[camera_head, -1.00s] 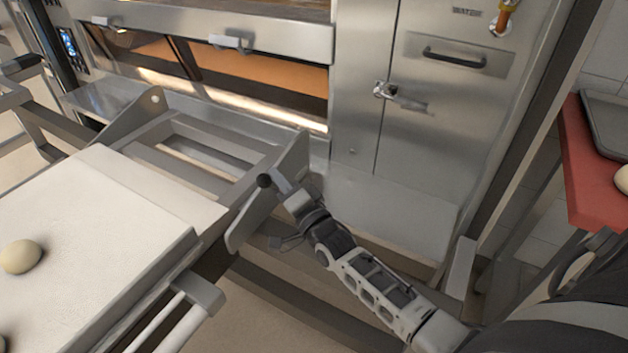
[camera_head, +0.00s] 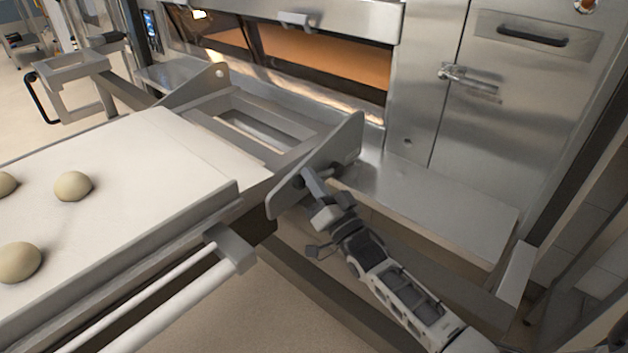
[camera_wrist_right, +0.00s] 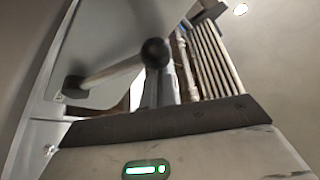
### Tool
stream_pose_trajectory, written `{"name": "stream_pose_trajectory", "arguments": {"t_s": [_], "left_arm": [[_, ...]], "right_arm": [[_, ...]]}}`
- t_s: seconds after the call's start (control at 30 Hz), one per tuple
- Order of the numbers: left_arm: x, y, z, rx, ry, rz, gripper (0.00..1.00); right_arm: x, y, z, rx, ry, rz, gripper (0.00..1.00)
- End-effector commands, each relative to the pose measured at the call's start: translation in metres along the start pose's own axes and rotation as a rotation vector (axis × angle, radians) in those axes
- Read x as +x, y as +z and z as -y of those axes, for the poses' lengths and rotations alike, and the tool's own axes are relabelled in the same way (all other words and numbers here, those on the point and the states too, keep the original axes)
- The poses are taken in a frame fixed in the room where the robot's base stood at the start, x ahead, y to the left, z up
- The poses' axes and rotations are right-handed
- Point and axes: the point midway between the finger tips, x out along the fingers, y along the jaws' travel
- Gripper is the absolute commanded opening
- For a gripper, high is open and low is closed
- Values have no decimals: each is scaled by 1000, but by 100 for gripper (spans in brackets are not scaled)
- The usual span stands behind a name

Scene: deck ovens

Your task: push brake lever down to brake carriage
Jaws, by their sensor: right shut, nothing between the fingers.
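The brake lever (camera_wrist_right: 112,72) is a grey rod with a round black knob (camera_wrist_right: 155,52) at its end, seen in the right wrist view. It comes out of a flat grey side plate (camera_head: 335,160) of the carriage (camera_head: 190,262). In the head view, the lever is mostly hidden behind my right gripper (camera_head: 312,183). My right gripper is shut and empty, close to the knob; its fingers also show just below the knob in the wrist view (camera_wrist_right: 166,88). I cannot tell whether they touch. My left gripper is out of view.
The carriage carries a white board (camera_head: 130,165) with several dough balls (camera_head: 73,186). A deck oven (camera_head: 330,62) stands behind, with a steel cabinet door (camera_head: 520,95) to its right. A steel ledge (camera_head: 440,200) lies behind my right arm. The floor in front is clear.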

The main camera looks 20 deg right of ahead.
Motion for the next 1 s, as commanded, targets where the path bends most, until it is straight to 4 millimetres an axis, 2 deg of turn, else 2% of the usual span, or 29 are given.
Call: {"name": "stream_pose_trajectory", "arguments": {"t_s": [0.53, 0.73, 0.8, 0.87, 1.0], "left_arm": [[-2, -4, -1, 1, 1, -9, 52], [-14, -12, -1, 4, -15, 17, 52], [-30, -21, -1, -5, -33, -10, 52], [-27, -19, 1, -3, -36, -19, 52], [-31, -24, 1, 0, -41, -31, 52]], "right_arm": [[-1, 1, 0, -3, 2, 9, 0], [10, -30, 2, -6, -3, 5, 0], [16, -45, 3, -7, -5, 3, 0], [-6, -36, 0, -3, 0, 10, 0], [-39, -37, 0, -2, 0, 7, 0]]}}
